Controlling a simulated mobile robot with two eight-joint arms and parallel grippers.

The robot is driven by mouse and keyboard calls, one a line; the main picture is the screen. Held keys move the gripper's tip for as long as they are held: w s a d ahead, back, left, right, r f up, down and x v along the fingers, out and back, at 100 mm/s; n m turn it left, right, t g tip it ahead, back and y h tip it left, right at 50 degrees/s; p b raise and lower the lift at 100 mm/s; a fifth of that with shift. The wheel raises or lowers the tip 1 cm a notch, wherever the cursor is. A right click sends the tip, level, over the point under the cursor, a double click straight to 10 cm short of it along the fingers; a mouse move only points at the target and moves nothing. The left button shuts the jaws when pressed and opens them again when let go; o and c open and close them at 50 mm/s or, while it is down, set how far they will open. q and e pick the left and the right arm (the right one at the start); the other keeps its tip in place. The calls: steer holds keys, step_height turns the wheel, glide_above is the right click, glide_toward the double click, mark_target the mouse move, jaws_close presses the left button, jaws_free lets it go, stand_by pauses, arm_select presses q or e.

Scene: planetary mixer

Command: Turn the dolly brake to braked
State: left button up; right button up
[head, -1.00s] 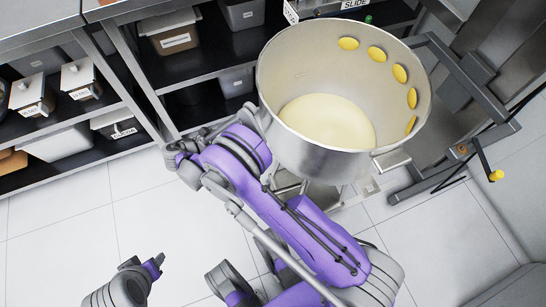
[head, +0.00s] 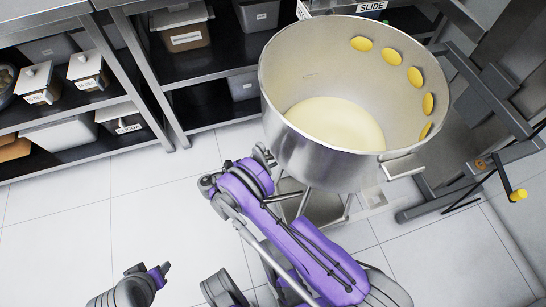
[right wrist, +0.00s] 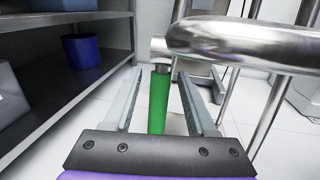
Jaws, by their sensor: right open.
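A steel mixing bowl (head: 300,160) with pale contents stands on a metal dolly frame (head: 322,208), seen in the head view. In the right wrist view, a green handle (right wrist: 158,105) hangs from a bright metal fitting (right wrist: 158,48) beside a thick curved steel tube (right wrist: 245,42). My right gripper (right wrist: 158,92) is open, with the green handle between its fingers in the picture; I cannot tell if they touch. In the head view my right gripper (head: 264,156) is beside the bowl's lower left side. My left gripper (head: 163,270) is at the lower left, its jaws unclear.
Shelves with labelled bins (head: 182,32) stand at the left and back. A dark metal frame with a yellow-knobbed crank (head: 517,195) stands to the right of the bowl. The tiled floor (head: 80,225) at the left is clear.

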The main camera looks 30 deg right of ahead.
steer(key=shift+d, duration=1.45)
jaws_close()
stand_by(0.3)
